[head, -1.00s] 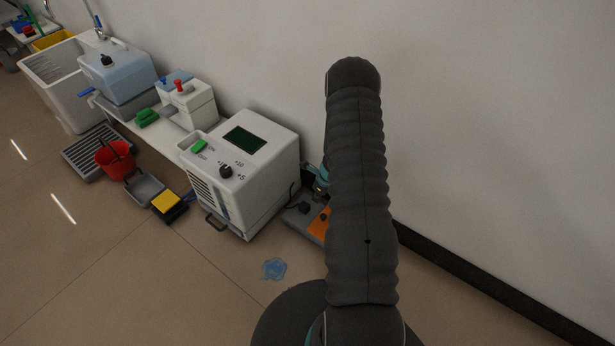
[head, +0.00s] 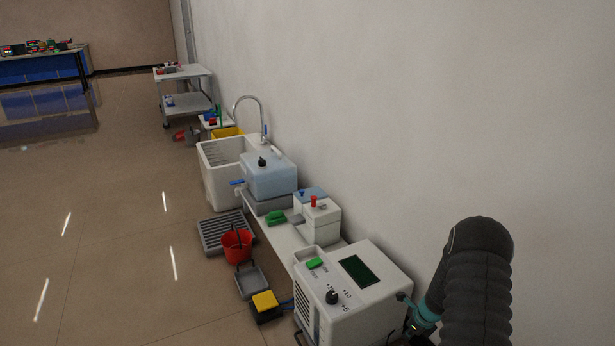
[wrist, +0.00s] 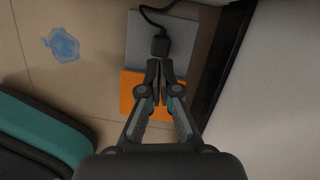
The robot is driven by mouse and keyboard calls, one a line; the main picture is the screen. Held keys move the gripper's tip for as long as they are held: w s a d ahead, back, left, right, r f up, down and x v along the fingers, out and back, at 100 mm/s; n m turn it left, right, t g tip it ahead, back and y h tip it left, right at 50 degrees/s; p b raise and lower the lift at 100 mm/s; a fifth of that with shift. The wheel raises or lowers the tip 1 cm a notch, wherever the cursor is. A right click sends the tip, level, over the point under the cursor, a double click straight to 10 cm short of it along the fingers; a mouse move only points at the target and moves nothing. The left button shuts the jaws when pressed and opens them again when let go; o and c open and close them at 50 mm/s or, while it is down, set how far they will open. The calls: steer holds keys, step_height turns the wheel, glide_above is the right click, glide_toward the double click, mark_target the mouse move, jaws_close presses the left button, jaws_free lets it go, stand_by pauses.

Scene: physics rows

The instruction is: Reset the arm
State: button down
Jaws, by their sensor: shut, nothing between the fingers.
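My gripper (wrist: 160,80) shows in the wrist view with its two dark fingers together and nothing between them. It is over a grey and orange board (wrist: 133,45) on the floor, and a black plug-like piece with a cable (wrist: 159,44) lies just past the fingertips. I cannot tell how high the fingers are above the board. My arm (head: 475,285) rises at the lower right of the head view, in its dark ribbed cover. The fingers are hidden in the head view.
A white machine with a dark screen (head: 385,297) stands by the arm. A red bucket (head: 237,246), a sink (head: 222,180) and a blue tank (head: 270,178) line the wall beyond. A blue puddle (wrist: 63,45) is on the floor. The floor at left is open.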

steer(key=s+a+r+n+g+y, duration=0.25)
steer(key=s+a+r+n, duration=0.25)
steer(key=s+n, duration=0.4)
steer(key=s+a+r+n+t+h, duration=0.1)
steer(key=s+a+r+n, duration=0.4)
steer(key=r, duration=0.9)
steer(key=s+a+r+n+t+h, duration=0.2)
steer(key=s+a+r+n, duration=0.3)
steer(key=r, duration=1)
steer(key=s+a+r+n+t+h, duration=0.1)
steer(key=s+a+r+n+t, duration=0.2)
steer(key=s+r+n, duration=0.6)
steer(key=s+a+r, duration=0.1)
steer(key=s+r, duration=0.2)
steer(key=r, duration=0.3)
steer(key=shift+s+a+n, duration=0.3)
steer(key=shift+a+n, duration=0.1)
